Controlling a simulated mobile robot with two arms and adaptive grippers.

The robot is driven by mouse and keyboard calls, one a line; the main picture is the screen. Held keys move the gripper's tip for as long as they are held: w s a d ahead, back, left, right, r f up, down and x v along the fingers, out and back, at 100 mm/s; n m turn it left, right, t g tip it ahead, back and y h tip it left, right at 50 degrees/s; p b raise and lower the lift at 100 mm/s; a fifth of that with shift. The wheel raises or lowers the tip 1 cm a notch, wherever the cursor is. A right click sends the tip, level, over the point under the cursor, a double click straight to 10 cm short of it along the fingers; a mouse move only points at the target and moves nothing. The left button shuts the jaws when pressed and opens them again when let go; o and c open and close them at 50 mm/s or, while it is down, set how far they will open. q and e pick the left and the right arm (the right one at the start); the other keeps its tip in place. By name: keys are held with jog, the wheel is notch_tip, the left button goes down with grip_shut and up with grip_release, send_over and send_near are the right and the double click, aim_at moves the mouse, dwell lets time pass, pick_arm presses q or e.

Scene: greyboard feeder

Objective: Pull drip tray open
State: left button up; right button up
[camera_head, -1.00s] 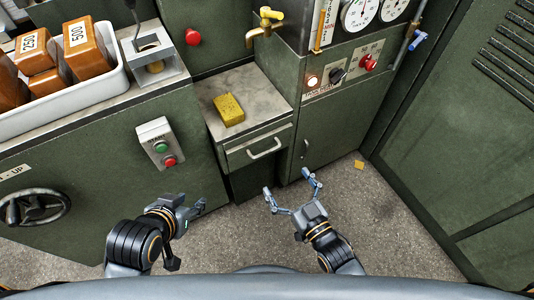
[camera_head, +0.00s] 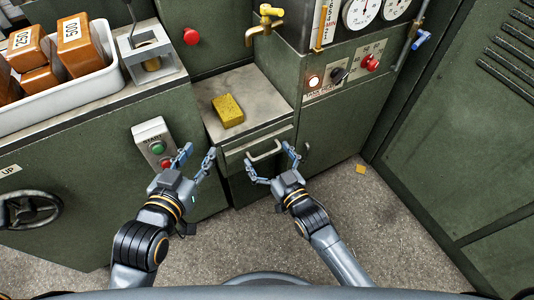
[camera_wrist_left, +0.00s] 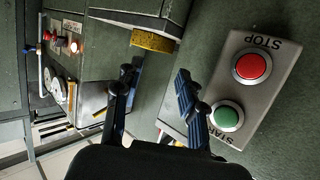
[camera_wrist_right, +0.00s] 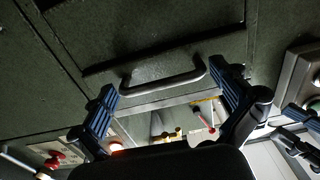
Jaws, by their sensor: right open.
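The drip tray (camera_head: 236,164) is the green drawer front under a grey metal top, with a metal bar handle (camera_head: 264,151); it looks closed. My right gripper (camera_head: 270,157) is open in front of it, one finger to each side of the handle. In the right wrist view the handle (camera_wrist_right: 163,83) lies between and beyond the two spread fingers, with nothing held. My left gripper (camera_head: 199,153) is open and empty, left of the drawer, near the start/stop box. Its spread fingers also show in the left wrist view (camera_wrist_left: 157,76).
A yellow sponge (camera_head: 228,110) lies on the metal top above the drawer. The start/stop button box (camera_head: 153,144) is close to my left gripper. A handwheel (camera_head: 32,209) is at the left.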

jog(key=c, duration=1.3)
pick_arm(q)
jog(key=s+a+f+g+y+p, duration=0.1)
jog(key=s+a+f+g+p, duration=0.3)
jog(key=s, duration=0.4)
jog(key=s+a+f+g+y+p, duration=0.2)
jog(key=s+f+g+p, duration=0.1)
jog(key=s+f+g, duration=0.3)
jog(key=shift+n+g, duration=0.3)
jog(key=shift+g, duration=0.3)
jog(key=shift+d+f+p, duration=0.2)
jog(key=shift+f+p, duration=0.05)
jog(key=shift+f, duration=1.05)
jog(key=shift+d+f+p, duration=0.15)
jog(key=shift+f+p, duration=0.05)
jog(key=shift+f, duration=1.1)
pick_arm(e)
jog(key=shift+v, duration=9.7)
